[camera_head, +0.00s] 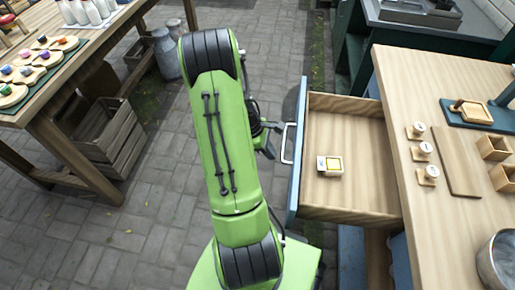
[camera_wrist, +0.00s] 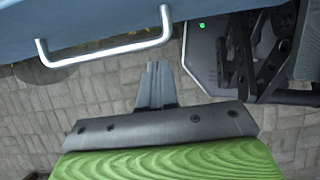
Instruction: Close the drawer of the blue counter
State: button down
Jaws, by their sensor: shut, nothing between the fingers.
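The counter has a pale wooden top (camera_head: 398,92) and stands at the right in the head view. Its drawer (camera_head: 352,212) is pulled far out toward the left. The drawer has a blue front (camera_head: 297,185) with a silver bar handle (camera_head: 287,143). A small yellow-and-white item (camera_head: 330,166) lies inside. My gripper (camera_head: 269,143) is just left of the handle, partly hidden by my green arm. In the wrist view, the gripper fingers (camera_wrist: 156,72) are together and empty. They point toward the blue front (camera_wrist: 85,17), below and right of the handle (camera_wrist: 108,53), apart from it.
A wooden table (camera_head: 75,60) with discs stands at the left, with a crate (camera_head: 108,140) beneath it. Milk cans (camera_head: 165,55) stand behind. A dark green counter (camera_head: 430,30) is at the back right. Paved floor (camera_head: 140,210) is clear left of my arm.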

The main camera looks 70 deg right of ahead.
jog(key=shift+s+d+r, duration=0.1)
jog(key=shift+s+r, duration=0.05)
jog(key=shift+s, duration=0.4)
jog(key=s+d+p, duration=0.1)
jog(key=s+d, duration=0.1)
jog(key=s, duration=0.8)
jog(key=s+d+p, duration=0.1)
jog(key=s+d, duration=0.1)
jog(key=s, duration=0.8)
jog(key=s+d+p, duration=0.1)
jog(key=s+d, duration=0.1)
jog(key=s, duration=0.8)
jog(key=shift+d, duration=0.35)
